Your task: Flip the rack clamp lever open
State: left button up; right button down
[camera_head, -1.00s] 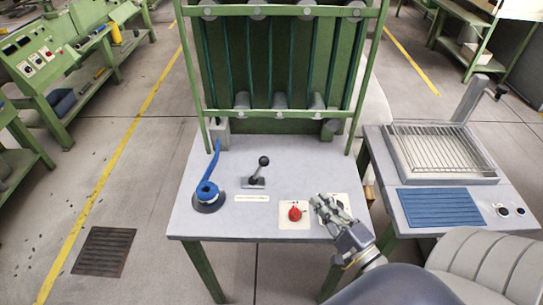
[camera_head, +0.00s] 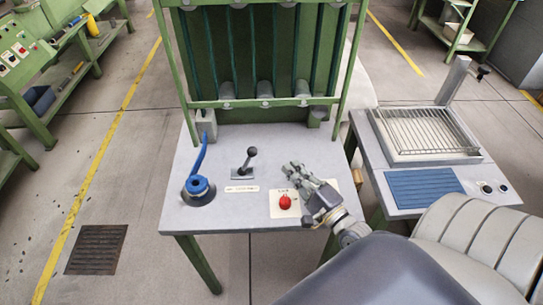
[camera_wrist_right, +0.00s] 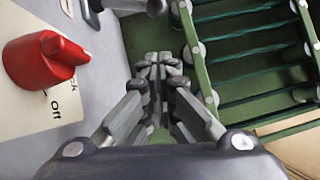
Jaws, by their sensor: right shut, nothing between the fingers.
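A small lever with a black ball knob (camera_head: 251,152) stands on a grey base on the grey table, tilted up and to the right. Its dark knob shows at the top of the right wrist view (camera_wrist_right: 156,7). A blue lever (camera_head: 201,155) rises from a round blue hub on a dark disc at the table's left. I cannot tell from the labels which one is the rack clamp lever. My right gripper (camera_head: 292,168) is shut and empty, above the table right of the black-knobbed lever and apart from it. Its closed fingertips show in the wrist view (camera_wrist_right: 158,62). My left gripper is out of view.
A red knob (camera_head: 285,202) on a pale plate sits close below my right gripper; it is large in the wrist view (camera_wrist_right: 45,62). The green rack (camera_head: 262,102) stands at the table's back. A side table with a wire grill (camera_head: 428,130) is at right.

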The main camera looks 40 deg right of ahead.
aim_at(248, 161)
jog(key=w, duration=0.3)
jog(key=shift+w+r, duration=0.15)
jog(key=shift+r, duration=0.1)
jog(key=shift+w+a+r+p, duration=0.15)
jog(key=shift+w+a+p, duration=0.3)
jog(key=shift+w+a, duration=0.15)
jog(key=shift+w+a+r+p, duration=0.15)
jog(key=shift+w+a+p, duration=0.3)
jog(key=shift+w, duration=0.2)
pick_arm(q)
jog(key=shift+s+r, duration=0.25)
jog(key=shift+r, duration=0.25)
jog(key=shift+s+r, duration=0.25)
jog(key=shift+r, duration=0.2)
pick_arm(e)
jog(key=shift+w+a, duration=0.35)
jog(key=shift+a, duration=0.1)
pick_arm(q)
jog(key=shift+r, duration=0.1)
